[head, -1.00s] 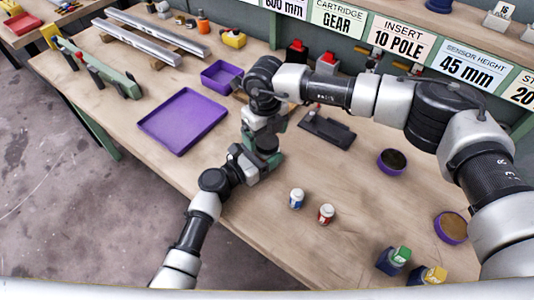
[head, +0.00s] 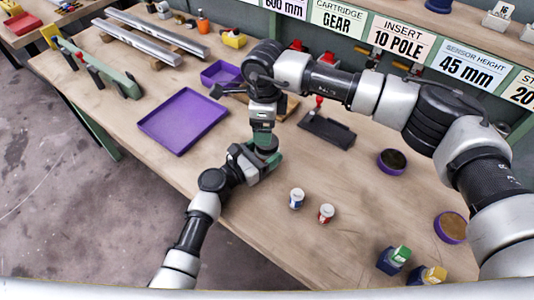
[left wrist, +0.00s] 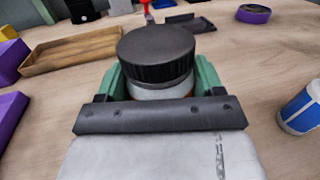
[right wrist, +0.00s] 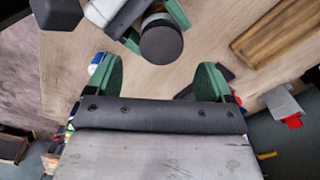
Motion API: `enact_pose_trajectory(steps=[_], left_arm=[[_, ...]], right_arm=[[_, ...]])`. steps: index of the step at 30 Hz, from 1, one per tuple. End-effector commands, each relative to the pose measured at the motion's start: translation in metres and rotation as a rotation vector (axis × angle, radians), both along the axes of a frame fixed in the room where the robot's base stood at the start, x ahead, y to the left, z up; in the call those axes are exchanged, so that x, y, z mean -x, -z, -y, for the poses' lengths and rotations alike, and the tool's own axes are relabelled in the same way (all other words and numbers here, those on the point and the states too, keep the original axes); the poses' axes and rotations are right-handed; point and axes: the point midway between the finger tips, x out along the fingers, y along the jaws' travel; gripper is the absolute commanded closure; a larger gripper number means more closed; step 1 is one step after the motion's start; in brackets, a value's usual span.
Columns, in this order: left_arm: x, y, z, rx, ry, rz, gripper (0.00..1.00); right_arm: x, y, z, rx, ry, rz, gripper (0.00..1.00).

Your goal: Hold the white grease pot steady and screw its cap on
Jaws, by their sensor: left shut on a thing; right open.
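The white grease pot (left wrist: 160,91) stands upright between the green fingers of my left gripper (left wrist: 160,78), which is shut on it. The black ribbed cap (left wrist: 157,52) sits level on top of the pot, with a white band below it. I cannot tell how tight it is. In the head view my left gripper (head: 268,158) is near the front of the bench and mostly hides the pot. My right gripper (head: 262,138) is above it, pointing down. In the right wrist view my right gripper (right wrist: 152,82) is open and empty, apart from the cap (right wrist: 161,40).
A purple tray (head: 182,121) lies to the left, a purple bin (head: 220,74) behind. A wooden tray (head: 288,106) and a black stand (head: 327,130) are behind the grippers. A blue-white bottle (head: 296,198) and a red-white bottle (head: 326,213) stand to the right. Clear bench lies between.

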Motion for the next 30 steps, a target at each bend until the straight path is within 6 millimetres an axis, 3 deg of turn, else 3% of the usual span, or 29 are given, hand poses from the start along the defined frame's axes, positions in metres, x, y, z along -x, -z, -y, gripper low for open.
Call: enact_pose_trajectory(steps=[9,15,21,30], left_arm=[[0.000,0.000,-0.001,-0.001,-0.001,-0.001,0.99],[0.000,0.000,-0.001,-0.001,-0.001,-0.001,0.99],[0.000,0.000,-0.001,-0.001,-0.001,-0.001,0.99],[0.000,0.000,0.000,-0.001,-0.001,-0.001,0.99]], right_arm=[[0.000,-0.012,0.001,-0.002,-0.655,0.000,0.18],[-0.001,-0.017,0.003,-0.001,-0.938,-0.001,0.18],[-0.002,-0.019,0.005,0.001,-1.051,-0.001,0.18],[-0.002,-0.019,0.005,0.001,-1.060,-0.001,0.18]])
